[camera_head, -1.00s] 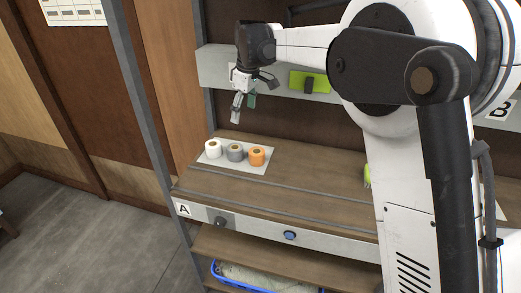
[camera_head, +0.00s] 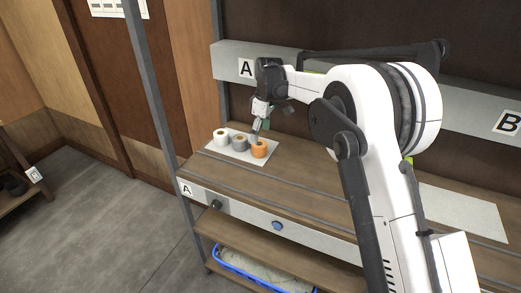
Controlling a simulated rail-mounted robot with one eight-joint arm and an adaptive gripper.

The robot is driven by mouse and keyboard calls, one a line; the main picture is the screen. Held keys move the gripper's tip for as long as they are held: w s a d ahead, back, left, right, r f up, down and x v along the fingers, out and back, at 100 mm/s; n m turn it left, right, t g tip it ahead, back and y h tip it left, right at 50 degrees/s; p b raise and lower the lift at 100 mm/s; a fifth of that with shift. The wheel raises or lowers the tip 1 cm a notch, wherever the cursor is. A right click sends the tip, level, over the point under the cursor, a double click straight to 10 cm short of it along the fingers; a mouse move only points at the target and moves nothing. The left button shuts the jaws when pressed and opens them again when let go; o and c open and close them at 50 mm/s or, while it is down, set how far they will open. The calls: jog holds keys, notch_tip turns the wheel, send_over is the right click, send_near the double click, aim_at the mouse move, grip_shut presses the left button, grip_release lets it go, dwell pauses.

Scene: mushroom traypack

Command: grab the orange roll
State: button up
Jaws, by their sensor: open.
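The orange roll (camera_head: 259,149) stands on a pale sheet (camera_head: 262,162) at the left part of the wooden workbench. It is the rightmost of three rolls in a row. A grey roll (camera_head: 239,142) is beside it, and a white roll (camera_head: 221,138) is at the left end. My gripper (camera_head: 260,129) is open and points down, just above and behind the orange roll. I cannot tell whether its fingers touch the roll. The gripper is small in this view and part of it is hidden.
The bench (camera_head: 318,190) has a metal strip and a front edge with knobs. A blue basket (camera_head: 262,277) sits on the shelf below. A grey panel marked A and B (camera_head: 462,112) runs behind. Another pale sheet (camera_head: 455,212) lies at the right.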

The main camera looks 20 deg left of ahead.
aim_at(259, 147)
jog(key=shift+w+a+f, duration=0.15)
jog(key=shift+f, duration=1.85)
jog(key=shift+w+a+f, duration=0.15)
jog(key=shift+f, duration=1.85)
jog(key=c, duration=1.3)
